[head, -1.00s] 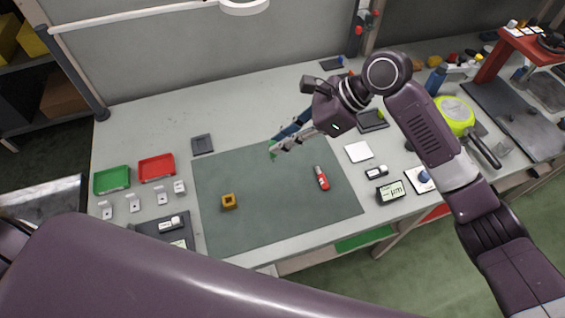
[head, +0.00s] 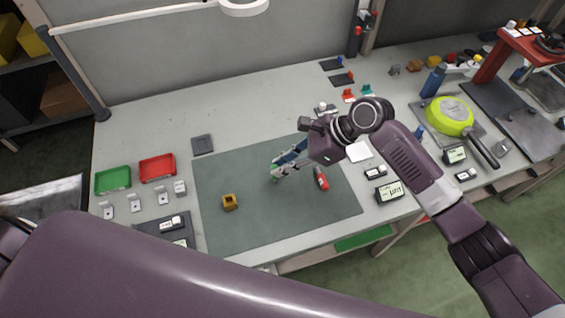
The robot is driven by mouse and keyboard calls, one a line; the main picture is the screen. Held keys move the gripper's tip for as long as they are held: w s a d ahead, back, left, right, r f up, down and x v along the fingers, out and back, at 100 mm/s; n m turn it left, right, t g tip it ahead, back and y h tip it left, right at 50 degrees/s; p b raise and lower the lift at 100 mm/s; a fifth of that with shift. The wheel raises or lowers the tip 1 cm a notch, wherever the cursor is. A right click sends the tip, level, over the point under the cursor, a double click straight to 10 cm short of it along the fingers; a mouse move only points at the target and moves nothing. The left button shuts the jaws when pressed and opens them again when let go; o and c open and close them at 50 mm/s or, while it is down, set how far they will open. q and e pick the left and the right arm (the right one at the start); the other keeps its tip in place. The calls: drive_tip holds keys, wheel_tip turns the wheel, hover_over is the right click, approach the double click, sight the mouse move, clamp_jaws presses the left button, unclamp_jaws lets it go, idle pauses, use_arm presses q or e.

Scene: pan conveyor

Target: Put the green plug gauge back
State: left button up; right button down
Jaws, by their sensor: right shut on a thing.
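My right gripper (head: 281,171) is above the grey-green mat (head: 240,232), with its fingers pointing left. It is shut on a small green thing (head: 274,178), which looks like the green plug gauge. The fingers hide most of it, and I cannot tell whether it touches the mat. A red, grey-tipped tool (head: 321,179) lies on the mat just right of the gripper. A brass-coloured block with a square hole (head: 229,202) sits on the mat to the left. My left gripper is out of view.
A green tray (head: 112,180) and a red tray (head: 157,168) stand left of the mat, with several small white brackets in front. A dark square pad (head: 202,144) lies behind it. A white square (head: 359,151), small displays and a yellow-green pan (head: 449,116) are on the right.

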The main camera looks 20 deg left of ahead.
drive_tip(key=c, duration=1.9)
unclamp_jaws()
drive_tip(key=shift+r, duration=0.15)
drive_tip(key=b+v, duration=0.1)
drive_tip(key=v, duration=1.1)
